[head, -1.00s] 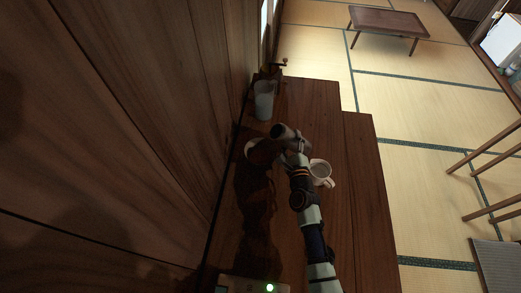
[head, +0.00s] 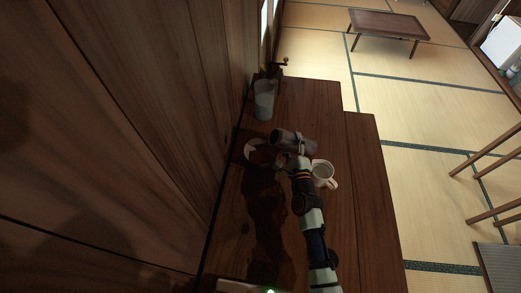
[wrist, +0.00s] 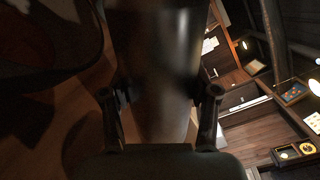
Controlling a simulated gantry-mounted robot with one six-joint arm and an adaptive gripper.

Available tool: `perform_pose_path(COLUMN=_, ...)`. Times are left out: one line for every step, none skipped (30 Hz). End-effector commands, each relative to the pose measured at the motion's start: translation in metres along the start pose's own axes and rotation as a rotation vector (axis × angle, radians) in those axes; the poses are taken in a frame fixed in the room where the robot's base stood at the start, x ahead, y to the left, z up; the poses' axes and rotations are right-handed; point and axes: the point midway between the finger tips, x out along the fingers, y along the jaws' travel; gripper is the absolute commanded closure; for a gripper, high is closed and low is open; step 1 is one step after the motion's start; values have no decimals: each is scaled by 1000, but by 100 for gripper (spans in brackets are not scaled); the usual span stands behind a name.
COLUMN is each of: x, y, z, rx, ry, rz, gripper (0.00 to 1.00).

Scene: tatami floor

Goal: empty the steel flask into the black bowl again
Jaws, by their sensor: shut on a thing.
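The steel flask (head: 290,140) is a grey metal cylinder. My gripper (head: 297,158) is shut on it and holds it tilted well over, close to level, with one end toward the bowl. In the wrist view the flask (wrist: 155,75) stands between the two fingers (wrist: 160,115). The black bowl (head: 253,151) is on the wooden counter, left of and below the flask's left end. It is dark and partly in shadow. A large dark rounded form at the upper left of the wrist view looks like the bowl (wrist: 60,72). I cannot see its contents or any pouring stream.
A white mug (head: 323,176) stands just right of my gripper on the counter (head: 350,220). A pale tumbler (head: 264,100) stands behind the bowl near the wooden wall (head: 150,130). A dark object with a handle (head: 272,72) stands beyond. The counter's right side is clear.

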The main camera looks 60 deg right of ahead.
Motion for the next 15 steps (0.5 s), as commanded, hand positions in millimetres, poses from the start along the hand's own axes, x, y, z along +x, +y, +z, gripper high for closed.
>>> perform_pose_path(x=0, y=-1, z=0, rx=-7, ry=-1, rz=-2, gripper=88)
perform_pose_path(x=0, y=-1, z=0, rx=-11, ry=-1, rz=-2, gripper=88)
perform_pose_path(x=0, y=-2, z=0, rx=-16, ry=-1, rz=-2, gripper=88)
perform_pose_path(x=0, y=-2, z=0, rx=-20, ry=-1, rz=-2, gripper=88)
perform_pose_path(x=0, y=-2, z=1, rx=-24, ry=-1, rz=-2, gripper=88)
perform_pose_path(x=0, y=-2, z=1, rx=-29, ry=-1, rz=-2, gripper=88)
perform_pose_path(x=0, y=-2, z=1, rx=-33, ry=-1, rz=-2, gripper=88)
perform_pose_path(x=0, y=-2, z=0, rx=-38, ry=-1, rz=-2, gripper=88)
perform_pose_path(x=0, y=-3, z=1, rx=-43, ry=-1, rz=-2, gripper=88)
perform_pose_path(x=0, y=-3, z=1, rx=-48, ry=-1, rz=-2, gripper=88)
perform_pose_path(x=0, y=-3, z=1, rx=-52, ry=0, rz=-2, gripper=88)
perform_pose_path(x=0, y=-3, z=1, rx=-57, ry=0, rz=-2, gripper=88)
perform_pose_path(x=0, y=-3, z=1, rx=-61, ry=-1, rz=-2, gripper=88)
perform_pose_path(x=0, y=-4, z=1, rx=-65, ry=-1, rz=-2, gripper=88)
perform_pose_path(x=0, y=-4, z=1, rx=-70, ry=0, rz=-2, gripper=88)
